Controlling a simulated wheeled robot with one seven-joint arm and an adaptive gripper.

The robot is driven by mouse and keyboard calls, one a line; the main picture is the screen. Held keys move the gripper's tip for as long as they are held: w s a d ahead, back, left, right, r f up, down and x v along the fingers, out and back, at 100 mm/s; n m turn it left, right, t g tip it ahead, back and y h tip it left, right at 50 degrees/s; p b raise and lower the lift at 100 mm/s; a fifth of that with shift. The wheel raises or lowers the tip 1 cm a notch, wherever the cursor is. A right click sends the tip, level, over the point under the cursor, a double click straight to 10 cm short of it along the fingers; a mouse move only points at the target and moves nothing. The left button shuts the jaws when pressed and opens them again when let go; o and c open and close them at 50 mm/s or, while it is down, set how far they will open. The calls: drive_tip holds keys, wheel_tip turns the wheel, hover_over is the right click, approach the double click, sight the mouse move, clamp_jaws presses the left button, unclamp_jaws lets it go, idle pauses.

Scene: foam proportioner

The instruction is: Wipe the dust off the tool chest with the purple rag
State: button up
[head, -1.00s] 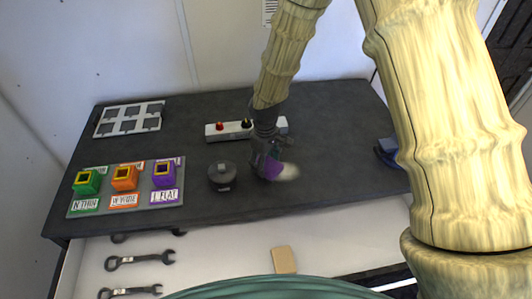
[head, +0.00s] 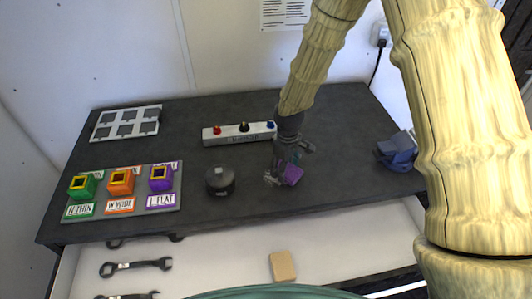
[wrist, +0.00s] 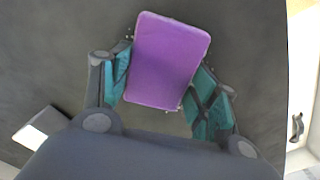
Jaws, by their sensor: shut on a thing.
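The tool chest has a dark grey top (head: 335,120), seen in the head view below my arm. My gripper (head: 286,168) is low over the middle of this top, fingers pointing down. It is shut on the purple rag (head: 293,175), which is at or just above the surface; I cannot tell if it touches. In the wrist view the rag (wrist: 168,60) is a flat purple block between the two teal-padded fingers. A few pale dust specks (head: 270,179) show just left of the rag, and tiny white specks show around its edges in the wrist view.
A round dark canister (head: 220,180) stands left of my gripper, with a white block with knobs (head: 238,133) behind. A blue vise-like object (head: 398,150) is right. An open drawer (head: 215,255) holds wrenches.

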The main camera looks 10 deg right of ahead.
sight(296, 167)
drive_tip(key=shift+d, duration=0.45)
drive_tip(key=shift+d+f, duration=0.15)
drive_tip(key=shift+d, duration=1.7)
drive_tip(key=shift+b, duration=0.3)
drive_tip(key=a, duration=0.3)
drive_tip(key=shift+a, duration=1.2)
drive_tip(key=shift+a+p, duration=0.3)
drive_tip(key=shift+a, duration=1.95)
drive_tip(key=shift+a+r, duration=0.25)
drive_tip(key=shift+a, duration=0.8)
wheel_tip(296, 167, up, 4)
drive_tip(key=p, duration=0.2)
drive_tip(key=shift+s+d+r+p, duration=0.1)
drive_tip(key=shift+r+p, duration=0.05)
drive_tip(key=shift+p, duration=0.2)
wheel_tip(296, 167, up, 2)
drive_tip(key=shift+r+p, duration=0.1)
drive_tip(key=shift+p, duration=0.65)
drive_tip(key=shift+r+p, duration=0.4)
drive_tip(key=shift+r, duration=0.3)
